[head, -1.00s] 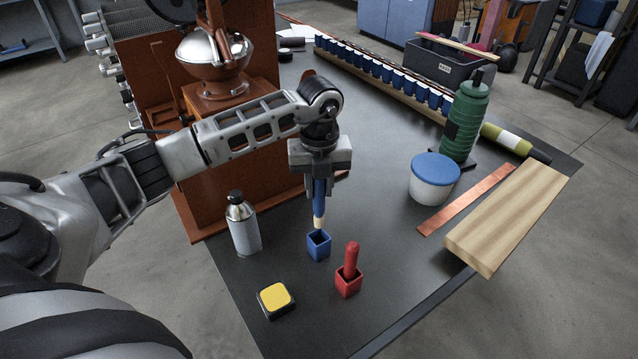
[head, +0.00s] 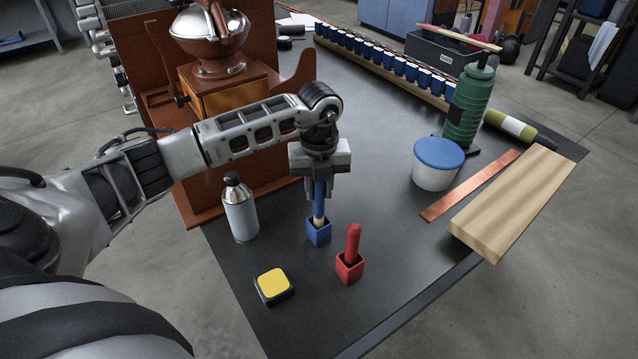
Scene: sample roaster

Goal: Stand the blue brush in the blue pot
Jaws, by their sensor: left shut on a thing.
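The blue brush (head: 319,197) hangs upright, bristle end down, in my left gripper (head: 319,188), which is shut on its handle. The pale bristle tip is at the mouth of the blue pot (head: 318,234) and seems to be just inside its rim. The blue pot stands on the dark table directly below the gripper. My right gripper is not in view.
A red pot (head: 349,267) with a red brush (head: 353,240) stands close at the right. A yellow-topped block (head: 272,284) and a silver bottle (head: 240,209) are at the left. A blue-lidded tub (head: 437,166) and a wooden board (head: 513,203) lie farther right.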

